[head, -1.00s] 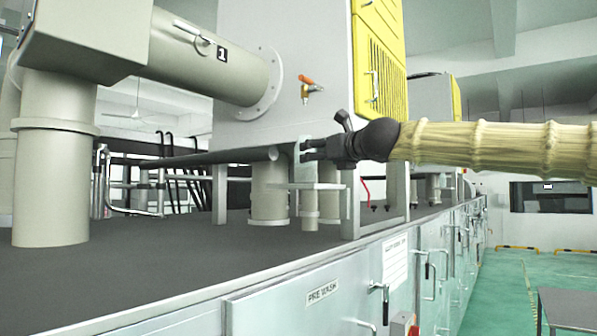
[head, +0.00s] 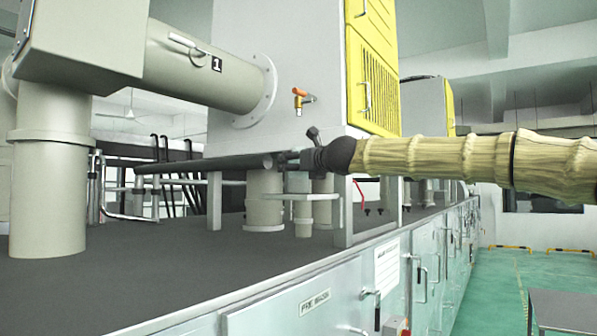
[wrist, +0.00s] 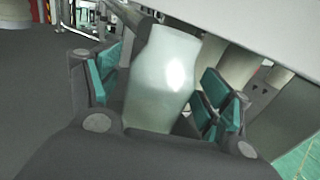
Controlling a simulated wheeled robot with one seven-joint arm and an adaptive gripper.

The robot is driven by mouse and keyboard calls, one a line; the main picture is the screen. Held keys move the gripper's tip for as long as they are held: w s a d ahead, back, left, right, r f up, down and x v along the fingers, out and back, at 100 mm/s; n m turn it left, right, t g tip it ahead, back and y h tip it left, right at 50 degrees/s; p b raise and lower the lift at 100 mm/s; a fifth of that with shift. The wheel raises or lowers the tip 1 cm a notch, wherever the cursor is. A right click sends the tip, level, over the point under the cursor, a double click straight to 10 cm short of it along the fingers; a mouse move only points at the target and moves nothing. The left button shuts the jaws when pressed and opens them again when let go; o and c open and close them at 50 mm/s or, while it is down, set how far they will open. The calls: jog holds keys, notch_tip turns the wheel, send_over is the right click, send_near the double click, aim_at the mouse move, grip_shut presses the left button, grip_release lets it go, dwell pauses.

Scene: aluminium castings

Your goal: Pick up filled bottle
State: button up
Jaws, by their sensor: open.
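In the wrist view, a pale, translucent, whitish-green bottle (wrist: 162,80) stands between the teal-padded fingers of my gripper (wrist: 163,100). The fingers are open, one on each side of it, and dark gaps show beside it. Its lower end is hidden by my gripper's body, and its contents cannot be made out.
A large grey machine (head: 275,75) with a yellow louvred panel (head: 375,80) and an orange-handled valve (head: 303,96) stands behind. A metal leg (head: 342,210) is close to the shelf. The dark counter top (head: 140,270) is clear at the front left.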

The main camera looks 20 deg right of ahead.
jog(key=shift+s+d+r, duration=0.15)
jog(key=shift+s+r, duration=0.1)
jog(key=shift+r, duration=0.05)
jog(key=shift+w+a+f, duration=0.1)
jog(key=shift+w+a, duration=0.1)
jog(key=c, duration=0.5)
jog(key=shift+s+d, duration=0.15)
jog(key=c, duration=0.7)
